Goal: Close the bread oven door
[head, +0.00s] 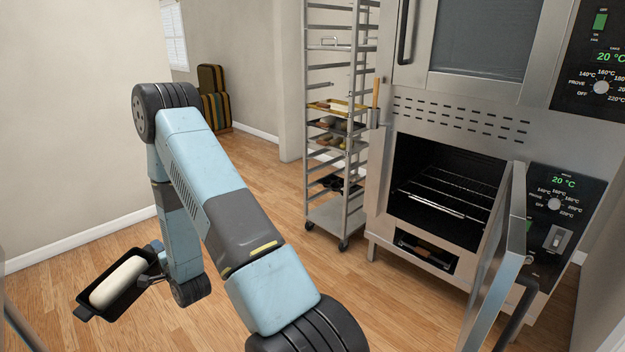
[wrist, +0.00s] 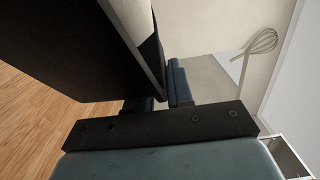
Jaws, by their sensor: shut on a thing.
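The lower oven door (head: 496,268) stands wide open in the head view, swung out toward me on its right-hand hinge side, with a dark handle (head: 518,312) on its outer face. The lower oven (head: 440,190) shows a dark, empty-looking chamber with wire racks. My gripper (head: 152,279) is at the lower left, far from the door. It is shut on the rim of a black loaf pan (head: 97,311) holding a pale dough loaf (head: 117,281). In the wrist view my gripper (wrist: 156,97) grips the pan (wrist: 65,45), which fills the upper left.
A tall rack trolley (head: 345,215) with several trays stands left of the oven. The upper oven door (head: 470,40) is shut. Wooden floor is clear between my arm and the oven. A whisk (wrist: 262,42) shows in the wrist view.

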